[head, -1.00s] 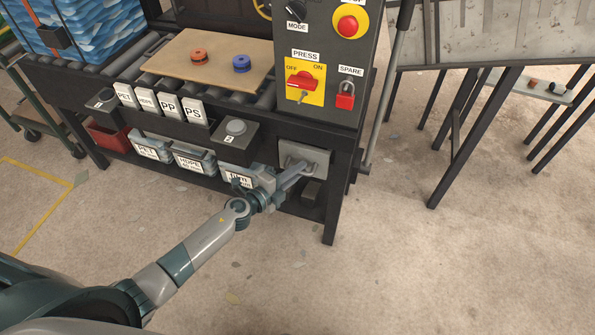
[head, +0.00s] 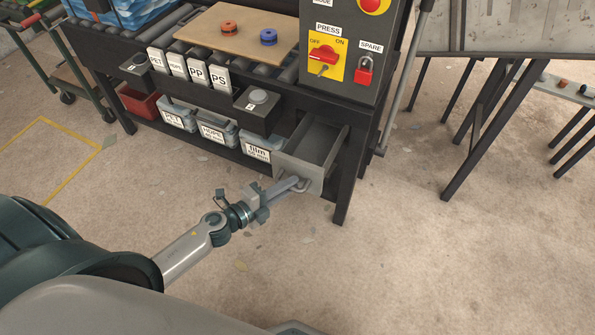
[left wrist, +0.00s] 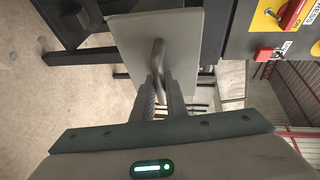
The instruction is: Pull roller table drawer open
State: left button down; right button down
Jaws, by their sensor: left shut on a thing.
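The grey roller table drawer (head: 306,167) stands pulled out of the dark roller table (head: 352,150), below the control panel. Its open top shows, and its inside looks empty as far as I can see. My left gripper (head: 293,186) is shut on the drawer handle (head: 304,184) at the drawer front. In the left wrist view, the fingers (left wrist: 159,98) close around the curved metal handle (left wrist: 157,55) in front of the grey drawer front (left wrist: 183,40). My right gripper is not in view.
The control panel (head: 345,75) with a red switch and padlock stands above the drawer. Labelled bins (head: 212,132) and a red bin (head: 139,103) sit on the lower shelf. A grey machine on dark legs (head: 482,130) is at right.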

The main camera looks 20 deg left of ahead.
pick_arm(q)
jog(key=shift+s+a, duration=0.1)
jog(key=shift+s, duration=0.85)
jog(key=c, duration=1.8)
grip_release()
jog(key=shift+o, duration=0.2)
